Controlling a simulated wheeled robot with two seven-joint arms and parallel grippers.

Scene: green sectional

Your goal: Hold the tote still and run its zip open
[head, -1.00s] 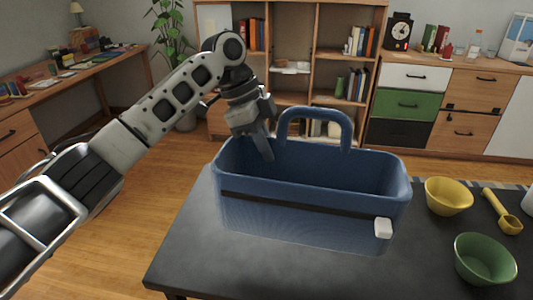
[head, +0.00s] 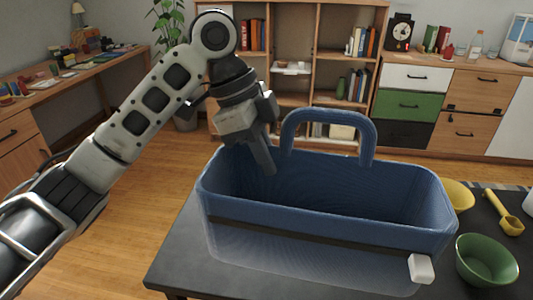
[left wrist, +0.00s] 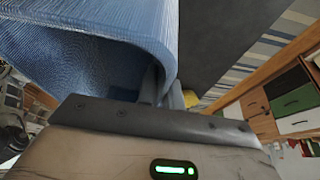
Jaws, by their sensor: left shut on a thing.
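The blue tote (head: 232,228) is upright and open at the top, over the dark table, with a loop handle (head: 331,117) at its far side. A dark zip strip (head: 300,238) runs along its near wall. The white pull tab (head: 421,268) is at the strip's right end. My left gripper (head: 268,168) reaches down at the far rim, left of the handle. In the left wrist view its fingers (left wrist: 163,90) are shut on the tote's wall (left wrist: 130,35). My right gripper is not in view, and nothing touches the tab.
The dark table (head: 185,255) has free room left of the tote. To the right are a yellow bowl (head: 459,193), partly hidden by the tote, a green bowl (head: 486,258) and a yellow scoop (head: 505,212). Shelves and drawers stand behind.

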